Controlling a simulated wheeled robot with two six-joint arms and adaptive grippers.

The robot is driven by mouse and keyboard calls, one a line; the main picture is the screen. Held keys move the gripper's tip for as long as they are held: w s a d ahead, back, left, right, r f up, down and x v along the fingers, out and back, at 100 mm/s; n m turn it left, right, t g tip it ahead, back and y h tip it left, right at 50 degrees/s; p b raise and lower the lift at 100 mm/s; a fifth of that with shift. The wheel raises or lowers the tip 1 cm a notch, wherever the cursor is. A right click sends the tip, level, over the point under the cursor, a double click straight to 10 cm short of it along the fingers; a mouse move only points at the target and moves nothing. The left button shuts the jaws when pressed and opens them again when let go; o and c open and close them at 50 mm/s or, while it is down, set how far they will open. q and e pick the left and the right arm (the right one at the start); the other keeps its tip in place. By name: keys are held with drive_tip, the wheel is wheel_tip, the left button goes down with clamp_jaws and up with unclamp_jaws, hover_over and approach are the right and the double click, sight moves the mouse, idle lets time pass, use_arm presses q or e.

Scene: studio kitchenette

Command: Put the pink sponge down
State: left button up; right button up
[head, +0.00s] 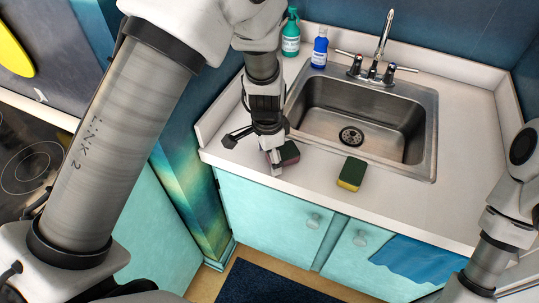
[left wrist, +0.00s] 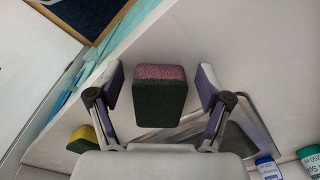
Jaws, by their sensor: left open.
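The pink sponge (head: 290,153), pink with a dark green side, is at the counter's front left, beside the sink; my gripper partly hides it in the head view. In the left wrist view the pink sponge (left wrist: 160,95) lies between the two fingers, with a visible gap on each side. My left gripper (head: 275,160) is open around it, as the left wrist view also shows (left wrist: 160,88). The sponge appears to rest on the white counter (head: 225,152). My right gripper is out of view; only part of that arm shows at the right edge.
A yellow and green sponge (head: 351,174) lies on the counter in front of the sink (head: 432,135). A green bottle (head: 291,35) and a blue bottle (head: 319,50) stand behind the sink's left corner. Counter right of the sink is clear.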

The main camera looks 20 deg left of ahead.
use_arm(q)
wheel_tip(320, 180, up, 12)
drive_tip(key=shift+s, duration=0.2)
drive_tip(key=shift+a, duration=0.1)
idle(0.3)
